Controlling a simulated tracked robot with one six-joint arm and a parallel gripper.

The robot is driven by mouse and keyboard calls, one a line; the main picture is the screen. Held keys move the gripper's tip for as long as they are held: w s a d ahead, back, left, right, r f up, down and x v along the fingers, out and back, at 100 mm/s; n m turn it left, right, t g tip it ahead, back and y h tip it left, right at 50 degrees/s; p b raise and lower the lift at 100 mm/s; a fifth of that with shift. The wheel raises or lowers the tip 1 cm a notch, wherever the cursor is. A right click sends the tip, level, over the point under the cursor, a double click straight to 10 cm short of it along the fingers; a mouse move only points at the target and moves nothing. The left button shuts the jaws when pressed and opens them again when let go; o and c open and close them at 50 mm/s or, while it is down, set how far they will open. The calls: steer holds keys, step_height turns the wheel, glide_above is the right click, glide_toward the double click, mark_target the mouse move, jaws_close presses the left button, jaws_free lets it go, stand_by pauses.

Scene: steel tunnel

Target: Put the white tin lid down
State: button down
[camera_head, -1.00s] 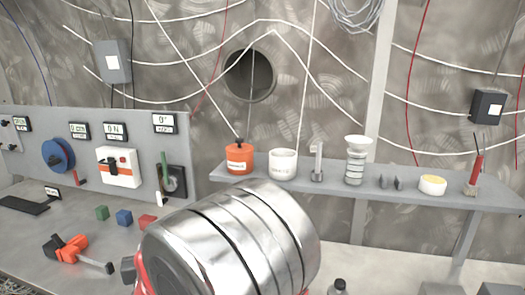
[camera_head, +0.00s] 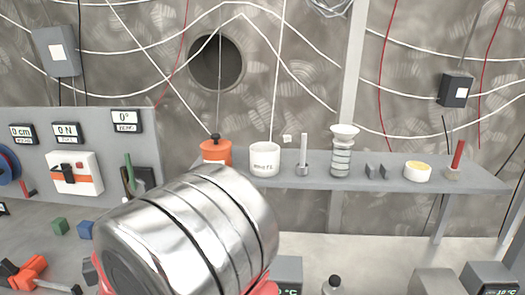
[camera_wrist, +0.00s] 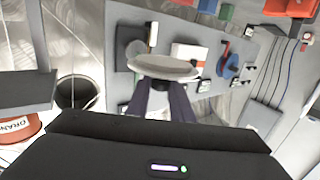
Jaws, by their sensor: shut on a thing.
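The white tin lid (camera_wrist: 165,67) shows in the wrist view as a pale round disc seen nearly edge-on. My gripper (camera_wrist: 168,88) is shut on it with two dark fingers, and the lid is held off any surface I can make out. In the head view, my arm's shiny metal link fills the lower middle, and the gripper and lid are hidden. The white tin (camera_head: 264,160) stands upright on the wall shelf (camera_head: 390,186), its top showing no lid. The orange tin (camera_head: 216,151) stands just left of it, with its knobbed lid on.
The control panel (camera_head: 95,150) is left. Blocks (camera_head: 59,226) and an orange clamp (camera_head: 30,268) lie on the bench.

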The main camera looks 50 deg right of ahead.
steer(key=w+d+r+n+y, duration=0.1)
steer(key=d+r+n+y, duration=0.1)
steer(key=d+r, duration=0.8)
steer(key=w+d+r+n+y, duration=0.1)
steer(key=d+r+y, duration=0.1)
steer(key=d+r, duration=0.75)
steer(key=s+d+r+m+h, duration=0.1)
steer(key=s+d+r+h, duration=0.1)
steer(key=s+d+r, duration=0.4)
steer(key=s+d+r+m+h, duration=0.1)
steer(key=s+d+r+h, duration=0.1)
steer(key=s+d+r, duration=0.5)
steer(key=s+d, duration=0.5)
steer(key=d, duration=0.3)
steer(key=shift+s+r+m, duration=0.2)
steer(key=shift+r+m, duration=0.1)
steer(key=shift+m, duration=0.1)
steer(key=shift+a, duration=0.1)
step_height(320, 180, down, 6)
steer(key=shift+f, duration=0.2)
steer(key=shift+f, duration=1.85)
